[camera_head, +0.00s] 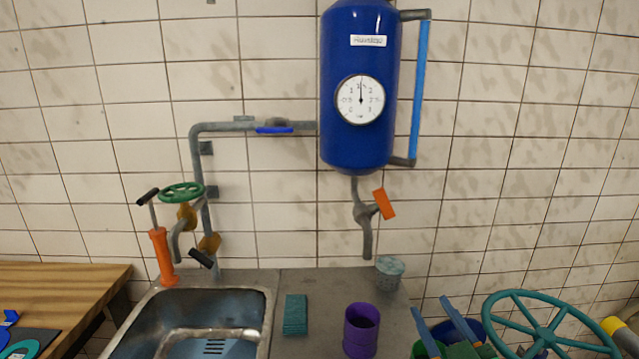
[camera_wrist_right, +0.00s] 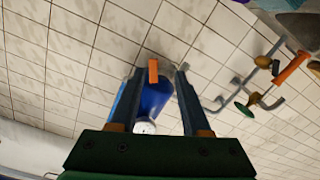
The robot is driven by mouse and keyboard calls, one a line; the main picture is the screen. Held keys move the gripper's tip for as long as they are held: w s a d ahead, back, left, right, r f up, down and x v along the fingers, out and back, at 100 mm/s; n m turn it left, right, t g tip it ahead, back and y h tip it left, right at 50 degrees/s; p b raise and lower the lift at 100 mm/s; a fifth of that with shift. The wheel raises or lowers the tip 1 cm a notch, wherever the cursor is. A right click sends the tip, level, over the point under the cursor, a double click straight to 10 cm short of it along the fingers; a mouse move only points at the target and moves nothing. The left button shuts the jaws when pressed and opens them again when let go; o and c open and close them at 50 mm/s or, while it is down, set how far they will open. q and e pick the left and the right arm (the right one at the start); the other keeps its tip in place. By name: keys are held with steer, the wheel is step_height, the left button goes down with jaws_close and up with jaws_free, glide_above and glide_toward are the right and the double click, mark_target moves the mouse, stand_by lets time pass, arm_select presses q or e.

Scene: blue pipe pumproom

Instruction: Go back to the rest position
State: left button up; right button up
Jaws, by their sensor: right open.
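My right gripper (camera_head: 431,305) reaches in at the bottom right of the head view, with two blue fingers spread apart and a green body. It is open and nothing sits between its fingers. The fingers also show in the right wrist view (camera_wrist_right: 157,72), where the orange lever (camera_wrist_right: 153,71) and the blue tank (camera_wrist_right: 155,97) appear beyond them, apart from them. My left gripper is in neither view.
A blue tank (camera_head: 358,100) with a gauge (camera_head: 360,99) hangs on the tiled wall, an orange lever (camera_head: 384,204) below. A purple cup (camera_head: 361,331), grey cup (camera_head: 389,272) and teal sponge (camera_head: 296,314) stand beside the sink (camera_head: 262,318). A teal handwheel (camera_head: 545,332) is right of my gripper.

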steer(key=s+f+m+g+h, duration=0.1)
steer(key=s+f+g, duration=0.3)
steer(key=f, duration=0.4)
steer(key=s+f+m+g+h, duration=0.1)
steer(key=s+f+g, duration=0.3)
steer(key=f, duration=0.5)
steer(key=s+a+f+m+g+y, duration=0.1)
steer(key=s+f+g, duration=0.2)
steer(key=s+f, duration=0.35)
steer(key=s+f+g, duration=0.3)
steer(key=s+f, duration=0.1)
steer(key=s, duration=0.5)
step_height(320, 180, down, 14)
steer(key=g, duration=0.1)
steer(key=s+d+f+g, duration=0.1)
steer(key=s+d+f, duration=0.1)
steer(key=s+f, duration=1)
steer(key=shift+s, duration=0.75)
steer(key=shift+n, duration=0.3)
